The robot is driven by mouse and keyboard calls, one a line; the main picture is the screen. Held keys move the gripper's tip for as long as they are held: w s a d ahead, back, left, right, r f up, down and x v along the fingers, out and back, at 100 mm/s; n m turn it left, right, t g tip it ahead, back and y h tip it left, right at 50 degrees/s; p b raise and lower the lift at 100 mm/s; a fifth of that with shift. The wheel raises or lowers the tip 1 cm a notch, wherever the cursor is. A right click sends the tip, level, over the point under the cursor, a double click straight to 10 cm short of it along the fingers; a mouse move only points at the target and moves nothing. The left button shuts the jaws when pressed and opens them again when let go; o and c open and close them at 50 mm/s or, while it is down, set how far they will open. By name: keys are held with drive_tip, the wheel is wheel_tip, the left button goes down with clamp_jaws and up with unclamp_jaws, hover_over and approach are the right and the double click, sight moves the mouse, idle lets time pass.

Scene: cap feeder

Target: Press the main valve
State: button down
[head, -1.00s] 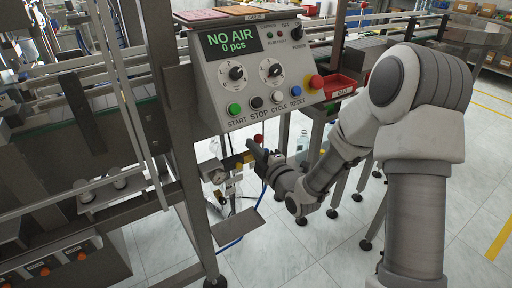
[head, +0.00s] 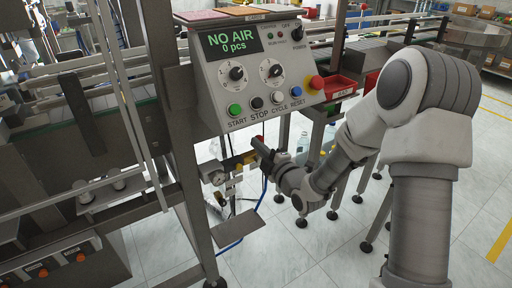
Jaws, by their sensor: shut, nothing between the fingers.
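The air unit hangs below the control panel, with a round gauge (head: 217,178) and a yellow part (head: 247,158). A small red knob (head: 260,138), apparently the main valve, shows just above my gripper and is partly hidden by it. My gripper (head: 258,143) is shut and empty, pointing up and left with its tip at or very near the red knob. I cannot tell whether they touch. The panel's display (head: 230,42) reads "NO AIR 0 pcs".
A steel post (head: 185,170) stands left of the air unit. A grey plate (head: 237,231) lies below. Red bins (head: 338,88) are to the right.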

drive_tip(key=shift+w+d+m, duration=0.15)
drive_tip(key=shift+d+m, duration=0.05)
drive_tip(key=shift+m, duration=0.1)
drive_tip(key=w+d+f+m, duration=0.2)
drive_tip(key=d+m, duration=0.2)
drive_tip(key=m, duration=0.3)
drive_tip(key=w+d+f+m+b, duration=0.1)
drive_tip(key=w+d+f+m, duration=0.2)
drive_tip(key=m, duration=0.5)
drive_tip(key=shift+w+d+f+g+y, duration=0.3)
drive_tip(key=shift+w+d+f+g, duration=0.1)
drive_tip(key=shift+d, duration=0.3)
idle(0.4)
